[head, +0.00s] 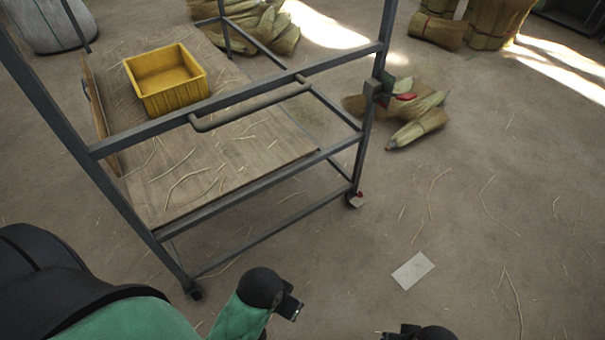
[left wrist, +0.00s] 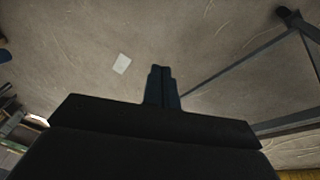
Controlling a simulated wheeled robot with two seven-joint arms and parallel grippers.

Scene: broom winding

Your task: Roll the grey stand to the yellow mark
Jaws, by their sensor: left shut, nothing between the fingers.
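The grey stand (head: 365,140) is a wheeled metal frame with a wooden shelf (head: 255,165) and a bar handle (head: 250,105) on its near side. Part of its frame also shows at the right of the left wrist view (left wrist: 245,65). My left gripper (head: 293,309) is shut and empty, below and apart from the stand's near side; its fingers show in the left wrist view (left wrist: 160,86). My right gripper (head: 400,333) is cut off at the bottom edge, so its jaws cannot be made out. I see no yellow mark on the floor.
A yellow crate (head: 167,100) sits on the shelf. Straw bundles (head: 415,128) lie on the floor just right of the stand, more (head: 490,20) at the back. A pale card (head: 412,270) lies on the floor. The floor at right is mostly clear, with loose straws.

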